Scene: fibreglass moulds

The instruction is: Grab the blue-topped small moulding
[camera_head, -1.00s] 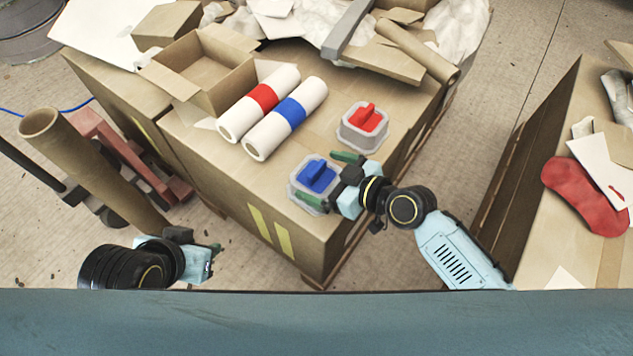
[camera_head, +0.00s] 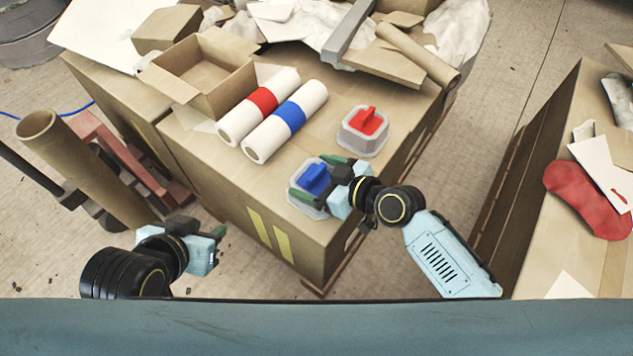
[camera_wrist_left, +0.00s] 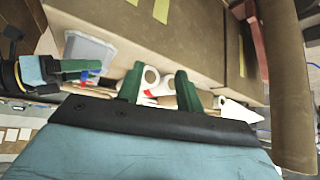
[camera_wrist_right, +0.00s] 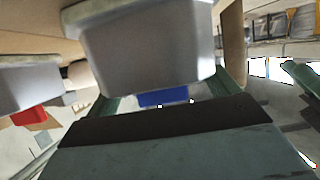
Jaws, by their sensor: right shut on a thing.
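The blue-topped small moulding (camera_head: 304,207) has a pale grey flanged body and a blue block handle (camera_head: 315,179). It is at the near right corner of the large cardboard box. My right gripper (camera_head: 320,180) has its green fingers on either side of the handle and is shut on it. In the right wrist view the blue handle (camera_wrist_right: 163,97) shows between the fingers below the grey body (camera_wrist_right: 145,45). I cannot tell whether the moulding is clear of the box top. My left gripper (camera_head: 220,244) is open and empty, low at the left; its fingers (camera_wrist_left: 158,87) stand apart.
A red-topped moulding (camera_head: 363,133) stands just behind on the same box top (camera_head: 215,172). Two white rolls, red-banded (camera_head: 262,100) and blue-banded (camera_head: 289,116), lie left of it. An open carton (camera_head: 190,75) and scraps fill the back. A cardboard tube (camera_head: 85,165) stands left.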

